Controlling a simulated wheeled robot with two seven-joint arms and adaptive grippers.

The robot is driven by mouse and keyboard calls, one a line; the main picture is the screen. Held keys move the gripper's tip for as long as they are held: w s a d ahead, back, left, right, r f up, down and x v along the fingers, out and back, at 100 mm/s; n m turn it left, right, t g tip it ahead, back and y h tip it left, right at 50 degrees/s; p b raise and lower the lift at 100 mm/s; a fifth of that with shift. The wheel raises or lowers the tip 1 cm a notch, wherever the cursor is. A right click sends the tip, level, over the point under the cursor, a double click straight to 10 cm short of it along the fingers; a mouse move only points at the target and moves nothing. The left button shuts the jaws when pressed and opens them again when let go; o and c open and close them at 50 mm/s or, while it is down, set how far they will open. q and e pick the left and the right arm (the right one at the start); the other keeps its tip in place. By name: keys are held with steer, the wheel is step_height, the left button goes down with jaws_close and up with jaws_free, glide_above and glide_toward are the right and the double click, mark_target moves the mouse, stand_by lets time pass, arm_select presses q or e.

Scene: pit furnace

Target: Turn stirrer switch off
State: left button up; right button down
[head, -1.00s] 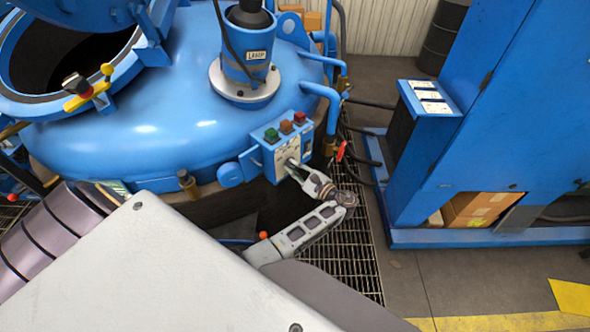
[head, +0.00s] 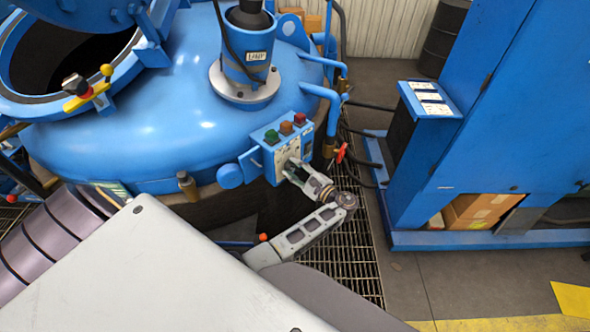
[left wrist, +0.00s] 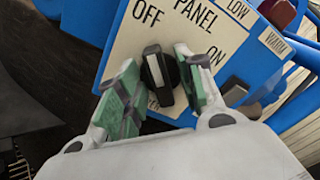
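The control panel box (head: 283,150) is on the side of the blue furnace vessel in the head view. In the left wrist view its cream face (left wrist: 125,45) carries the words PANEL, OFF and ON. A black rotary switch (left wrist: 157,75) with a white pointer line sits between OFF and ON, its top leaning slightly toward OFF. The label below it is mostly hidden. My left gripper (head: 290,168) is at the panel. In the left wrist view its green-padded fingers (left wrist: 158,88) are apart on either side of the switch, with a gap on the left. My right gripper is not in view.
Green and red buttons (head: 286,127) top the box. Another dark knob (left wrist: 235,94) is right of the fingers. A pipe with a red valve handle (head: 341,153) stands right of the panel. A blue cabinet (head: 470,130) is farther right, with clear floor before it.

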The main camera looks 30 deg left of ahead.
arm_select(q)
steer(key=shift+d, duration=0.15)
steer(key=v, duration=0.7)
stand_by(0.4)
steer(key=shift+f, duration=0.1)
stand_by(0.4)
